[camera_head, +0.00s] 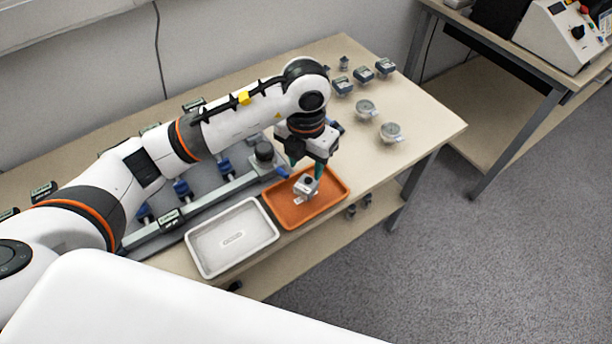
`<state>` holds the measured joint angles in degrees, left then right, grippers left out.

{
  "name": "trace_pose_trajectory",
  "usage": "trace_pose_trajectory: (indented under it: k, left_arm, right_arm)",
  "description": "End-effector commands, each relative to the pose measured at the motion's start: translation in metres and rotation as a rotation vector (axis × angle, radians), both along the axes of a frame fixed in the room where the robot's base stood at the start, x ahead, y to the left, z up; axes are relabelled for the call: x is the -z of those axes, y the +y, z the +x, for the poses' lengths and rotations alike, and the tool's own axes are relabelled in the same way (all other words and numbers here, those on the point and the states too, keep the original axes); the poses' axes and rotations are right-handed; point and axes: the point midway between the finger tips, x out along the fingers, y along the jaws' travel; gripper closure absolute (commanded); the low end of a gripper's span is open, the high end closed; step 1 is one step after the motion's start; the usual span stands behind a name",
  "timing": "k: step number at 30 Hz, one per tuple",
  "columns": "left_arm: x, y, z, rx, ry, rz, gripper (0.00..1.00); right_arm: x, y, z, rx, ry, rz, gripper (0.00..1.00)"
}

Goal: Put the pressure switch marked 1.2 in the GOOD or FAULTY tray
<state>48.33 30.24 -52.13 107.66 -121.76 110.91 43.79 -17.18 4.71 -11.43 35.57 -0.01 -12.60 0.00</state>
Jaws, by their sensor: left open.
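A small grey-white switch (304,188) with a pale label is in the orange tray (334,205), toward its back middle. I cannot read its marking. My left gripper (307,171) points down over the orange tray, its teal fingers open on either side of the switch's upper part. I cannot tell whether they touch it or whether the switch rests fully on the tray floor. The white tray (208,258) stands to the left of the orange one and is empty, with a small label on its floor. I cannot read which tray is GOOD or FAULTY. My right gripper is out of view.
A grey rig (222,194) with blue fittings lies behind the trays, partly hidden by my left arm. Two round gauges (391,132) and several small grey devices (364,74) stand at the back right. The wooden table (425,125) is clear at its right end.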

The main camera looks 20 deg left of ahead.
Motion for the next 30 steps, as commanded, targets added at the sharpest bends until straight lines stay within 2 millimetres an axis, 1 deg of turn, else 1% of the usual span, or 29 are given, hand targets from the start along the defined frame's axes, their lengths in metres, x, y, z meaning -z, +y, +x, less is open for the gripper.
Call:
trace_pose_trajectory:
  k: [1,3,6,9,26,30]
  left_arm:
    - [-0.010,0.000,0.001,0.001,-0.005,-0.001,0.53]
    - [-0.021,0.000,0.000,0.001,-0.002,-0.001,0.53]
    - [-0.031,0.000,0.000,0.001,-0.001,0.000,0.53]
    - [-0.037,0.000,0.000,0.001,-0.001,0.000,0.53]
    - [-0.038,0.000,0.000,0.000,0.001,0.000,0.53]
    - [-0.038,0.000,0.000,0.001,0.001,0.000,0.53]
  right_arm:
    - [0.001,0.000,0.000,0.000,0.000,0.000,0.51]
    - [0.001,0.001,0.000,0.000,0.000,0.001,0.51]
    - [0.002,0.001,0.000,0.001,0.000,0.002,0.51]
    - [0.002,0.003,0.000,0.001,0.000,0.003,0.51]
    - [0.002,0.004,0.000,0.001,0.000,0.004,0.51]
    - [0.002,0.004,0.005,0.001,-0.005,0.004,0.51]
